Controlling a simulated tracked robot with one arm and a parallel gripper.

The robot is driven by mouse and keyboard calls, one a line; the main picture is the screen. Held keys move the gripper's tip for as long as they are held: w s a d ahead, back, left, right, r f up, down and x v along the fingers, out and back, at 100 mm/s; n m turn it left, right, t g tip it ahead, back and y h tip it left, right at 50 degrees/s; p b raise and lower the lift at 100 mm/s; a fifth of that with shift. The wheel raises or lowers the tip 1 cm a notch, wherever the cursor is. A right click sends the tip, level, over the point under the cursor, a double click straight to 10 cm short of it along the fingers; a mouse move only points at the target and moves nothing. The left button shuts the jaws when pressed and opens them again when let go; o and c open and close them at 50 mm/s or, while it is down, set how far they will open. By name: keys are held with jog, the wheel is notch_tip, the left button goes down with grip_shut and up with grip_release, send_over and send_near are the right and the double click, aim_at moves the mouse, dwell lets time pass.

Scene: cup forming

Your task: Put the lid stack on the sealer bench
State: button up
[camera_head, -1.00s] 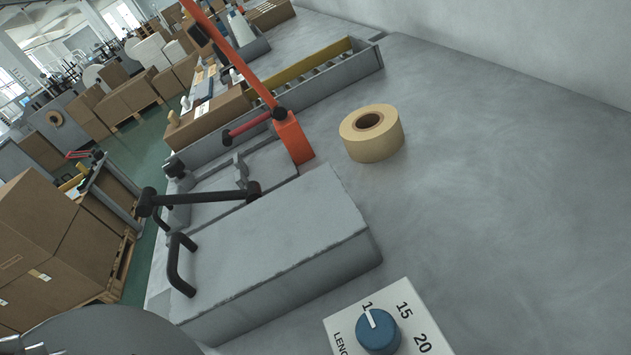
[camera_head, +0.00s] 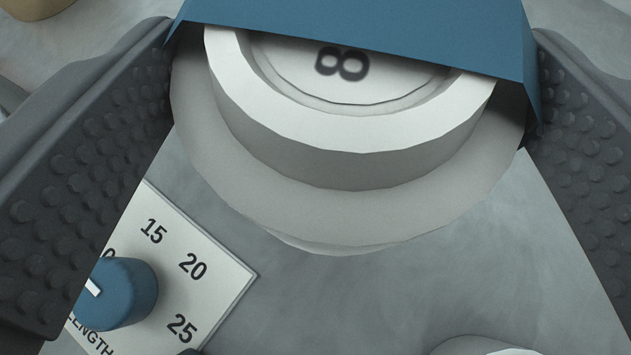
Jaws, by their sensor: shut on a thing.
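The white round lid stack (camera_head: 350,160), marked with an "8" on its top, fills the upper middle of the view. A blue piece (camera_head: 370,25) lies across its upper part and hides the rest. My gripper (camera_head: 352,75) has one dark, studded finger on each side and is shut on the lid stack. The grey sealer bench top (camera_head: 340,310) shows behind and below the stack. I cannot tell whether the stack touches the bench.
A white dial panel (camera_head: 225,270) with a blue knob (camera_head: 127,292) is at the lower left, near my left finger. A pale round thing (camera_head: 485,346) is cut off at the bottom. A tan roll (camera_head: 35,6) is at the top left corner.

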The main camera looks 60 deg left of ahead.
aim_at(337, 197)
notch_tip(337, 197, down, 8)
jog(key=shift+f+b, duration=0.15)
jog(key=shift+b, duration=0.75)
jog(key=o, duration=0.7)
jog(key=shift+s+d+r, duration=0.15)
jog(key=shift+d+r, duration=0.1)
jog(key=shift+r, duration=0.05)
jog(key=p+v, duration=0.2)
jog(key=v, duration=0.9)
jog(key=shift+s, duration=0.15)
jog(key=shift+d, duration=0.1)
